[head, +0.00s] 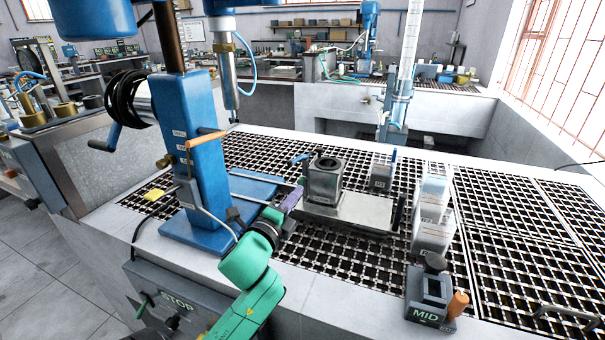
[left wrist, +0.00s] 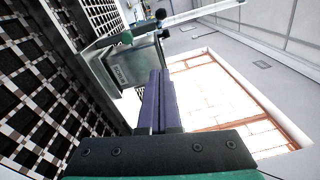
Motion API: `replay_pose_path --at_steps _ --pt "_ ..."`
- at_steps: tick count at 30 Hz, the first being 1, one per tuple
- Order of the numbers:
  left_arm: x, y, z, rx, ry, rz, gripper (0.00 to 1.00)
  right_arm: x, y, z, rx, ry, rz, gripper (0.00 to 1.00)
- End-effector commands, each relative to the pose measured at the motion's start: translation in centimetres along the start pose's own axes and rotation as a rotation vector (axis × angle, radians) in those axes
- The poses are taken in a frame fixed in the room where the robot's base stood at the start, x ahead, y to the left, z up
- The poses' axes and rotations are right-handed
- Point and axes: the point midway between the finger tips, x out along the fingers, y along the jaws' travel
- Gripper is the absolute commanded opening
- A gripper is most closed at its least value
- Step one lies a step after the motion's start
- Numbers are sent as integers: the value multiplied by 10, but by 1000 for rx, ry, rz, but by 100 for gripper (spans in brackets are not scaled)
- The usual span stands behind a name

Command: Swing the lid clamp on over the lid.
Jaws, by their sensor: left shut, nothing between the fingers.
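A grey metal vessel (head: 323,182) with a dark round ring on top stands on a flat metal plate (head: 372,210) on the grating. A short blue-handled lever (head: 298,159) sticks out at its upper left; I cannot tell for sure whether it is the lid clamp. My left gripper (head: 291,200) has purple fingers, shut and empty, low to the left of the vessel and apart from it. In the left wrist view the shut fingers (left wrist: 157,100) point towards a labelled grey metal box (left wrist: 125,68) with dark knobs near it. My right gripper is out of view.
A blue machine column (head: 200,150) with an orange handle (head: 198,141) stands left of the vessel. Grey blocks (head: 433,215) and a box marked MID (head: 430,292) stand to the right. The grating (head: 520,250) at the far right is mostly clear.

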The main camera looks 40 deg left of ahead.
Motion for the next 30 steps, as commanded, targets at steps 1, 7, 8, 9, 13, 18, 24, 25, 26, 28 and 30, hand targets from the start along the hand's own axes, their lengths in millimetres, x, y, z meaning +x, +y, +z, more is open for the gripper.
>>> replay_pose_path --at_steps 1,7,8,9,13,18,24,25,26,28,30 --pt "9 -5 1 -1 0 -2 0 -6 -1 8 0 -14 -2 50" --pt "53 -6 1 -4 -1 -1 0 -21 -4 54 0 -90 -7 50" --pt "60 -6 1 -6 -1 -1 0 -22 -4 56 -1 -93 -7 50" --pt "68 -6 1 -6 -2 0 0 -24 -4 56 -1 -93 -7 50" --pt "91 -6 8 -2 -2 4 0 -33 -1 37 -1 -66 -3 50" --pt "95 -4 33 -3 0 4 0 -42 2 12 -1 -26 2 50" --pt "96 0 39 -5 1 3 0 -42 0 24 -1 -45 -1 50" --pt "96 0 39 -6 1 3 0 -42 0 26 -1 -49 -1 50" --pt "96 0 39 -6 1 3 0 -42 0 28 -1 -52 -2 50" --pt "96 0 39 -6 1 3 0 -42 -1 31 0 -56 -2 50" --pt "96 0 39 -6 1 3 0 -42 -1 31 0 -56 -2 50"
